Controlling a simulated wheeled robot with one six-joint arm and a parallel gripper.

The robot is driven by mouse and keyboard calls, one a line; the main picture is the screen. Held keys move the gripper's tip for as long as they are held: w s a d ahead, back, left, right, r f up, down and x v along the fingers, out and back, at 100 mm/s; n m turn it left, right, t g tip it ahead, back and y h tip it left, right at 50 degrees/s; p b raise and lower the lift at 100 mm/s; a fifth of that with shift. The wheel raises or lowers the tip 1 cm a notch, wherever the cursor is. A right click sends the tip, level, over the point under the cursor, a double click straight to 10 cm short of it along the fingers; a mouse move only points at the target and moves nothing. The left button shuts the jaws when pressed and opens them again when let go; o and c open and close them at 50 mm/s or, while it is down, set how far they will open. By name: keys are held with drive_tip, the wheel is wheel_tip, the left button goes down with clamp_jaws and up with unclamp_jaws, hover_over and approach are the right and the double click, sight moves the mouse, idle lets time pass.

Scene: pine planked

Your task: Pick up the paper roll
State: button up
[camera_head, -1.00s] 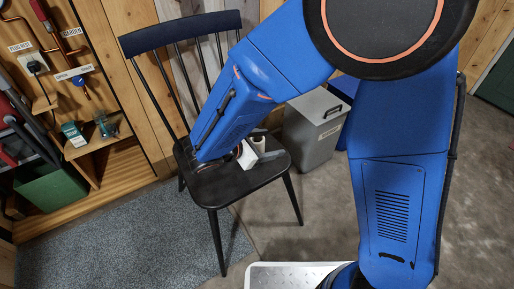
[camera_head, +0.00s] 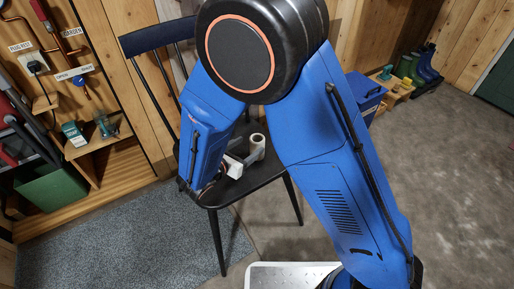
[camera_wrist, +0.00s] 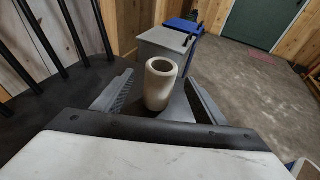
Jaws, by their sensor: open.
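The paper roll (camera_head: 257,146) is a pale hollow cylinder standing upright on the black chair's seat (camera_head: 248,184). In the wrist view the roll (camera_wrist: 158,88) is ahead of the palm, with one finger on each side. My gripper (camera_wrist: 159,78) is open, and gaps show between the roll and both fingers. In the head view my gripper (camera_head: 245,158) is low over the seat, on the near left side of the roll. My arm hides part of the chair and its back.
A grey lidded bin (camera_wrist: 160,43) stands behind the chair, with a blue box (camera_wrist: 182,25) beyond. Chair back spindles (camera_wrist: 33,40) rise at left in the wrist view. A tool wall with shelves (camera_head: 95,140) is at far left. Open floor (camera_head: 440,180) lies to the right.

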sight(260, 139)
drive_tip(key=shift+x, duration=5.05)
drive_tip(key=shift+d+r, duration=0.1)
drive_tip(key=shift+d, duration=0.05)
drive_tip(key=c, duration=1.1)
